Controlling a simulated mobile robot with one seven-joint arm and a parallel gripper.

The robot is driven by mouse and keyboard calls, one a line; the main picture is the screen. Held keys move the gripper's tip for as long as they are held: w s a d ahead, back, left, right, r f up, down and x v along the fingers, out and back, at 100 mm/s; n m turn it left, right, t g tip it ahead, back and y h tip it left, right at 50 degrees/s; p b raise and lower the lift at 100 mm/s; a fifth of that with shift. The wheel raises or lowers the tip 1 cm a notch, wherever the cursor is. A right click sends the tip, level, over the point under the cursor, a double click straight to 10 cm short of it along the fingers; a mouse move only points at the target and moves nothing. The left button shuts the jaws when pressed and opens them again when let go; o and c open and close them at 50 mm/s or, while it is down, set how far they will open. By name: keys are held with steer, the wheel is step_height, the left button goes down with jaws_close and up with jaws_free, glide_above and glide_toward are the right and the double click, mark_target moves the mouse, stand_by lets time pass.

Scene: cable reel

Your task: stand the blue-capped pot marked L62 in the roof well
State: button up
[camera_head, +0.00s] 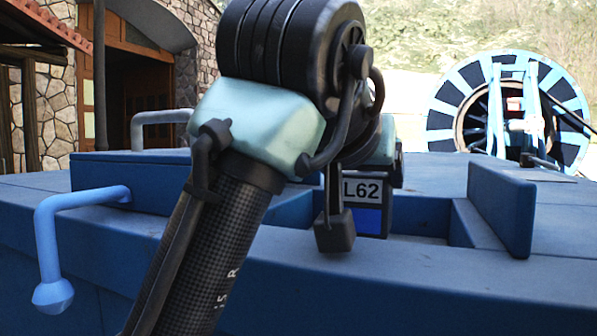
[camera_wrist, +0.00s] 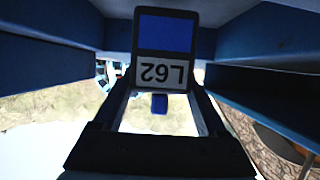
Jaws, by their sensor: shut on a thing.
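The pot marked L62 (camera_head: 371,190) is a dark block with a white label and a blue patch below it. My gripper (camera_head: 364,205) is shut on it, one finger in front at its left. In the wrist view the pot (camera_wrist: 165,40) shows upside down between the fingers (camera_wrist: 160,92), with a small blue piece (camera_wrist: 159,104) below the label, perhaps its cap. The roof well (camera_head: 461,224) is a recess in the blue roof, and the pot is at or over it. The pot's base is hidden in the head view, so I cannot tell whether it touches the floor.
A raised blue panel (camera_head: 503,208) stands right of the well, and a blue wall (camera_head: 120,183) rises at left. A bent light-blue pipe (camera_head: 75,205) sticks out at front left. A large cable reel (camera_head: 445,110) stands behind at right. A stone building (camera_head: 50,110) is at back left.

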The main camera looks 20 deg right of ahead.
steer(key=shift+f, duration=0.35)
steer(key=o, duration=1.3)
steer(key=shift+f, duration=0.1)
steer(key=shift+o, duration=1.1)
steer(key=shift+f, duration=0.15)
steer(key=shift+r, duration=0.3)
steer(key=shift+r+p, duration=0.5)
steer(key=shift+r, duration=0.1)
steer(key=b+v, duration=0.4)
steer(key=v, duration=0.7)
steer(key=shift+a+f, duration=0.1)
steer(key=shift+a, duration=0.05)
steer(key=shift+s+a+r+b, duration=0.25)
steer(key=shift+s+b, duration=0.05)
steer(key=shift+s, duration=0.05)
